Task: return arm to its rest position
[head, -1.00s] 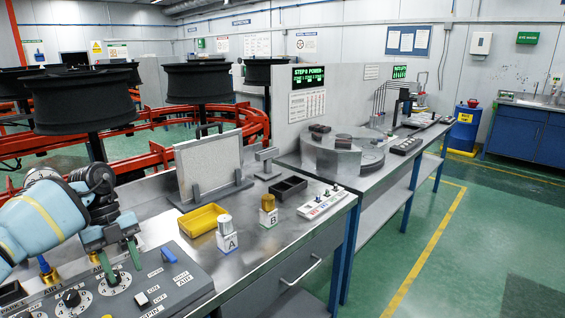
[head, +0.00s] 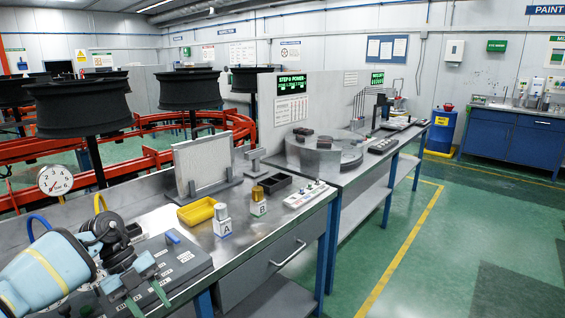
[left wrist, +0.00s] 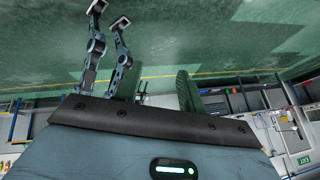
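My left arm (head: 50,275) comes in from the lower left in the head view. Its gripper (head: 146,290) is in front of the dark control panel (head: 190,262), partly covering it. The two fingers stand apart with nothing visible between them. The left wrist view shows the green fingers (left wrist: 160,90) apart against the green floor, with no object between them. My right gripper is not in the head view.
The steel bench holds a yellow tray (head: 197,211), blocks A (head: 222,222) and B (head: 258,203), a black tray (head: 274,185), a button box (head: 310,195) and an upright plate (head: 203,165). A pressure gauge (head: 55,180) stands at left. Green floor right of the benches is open.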

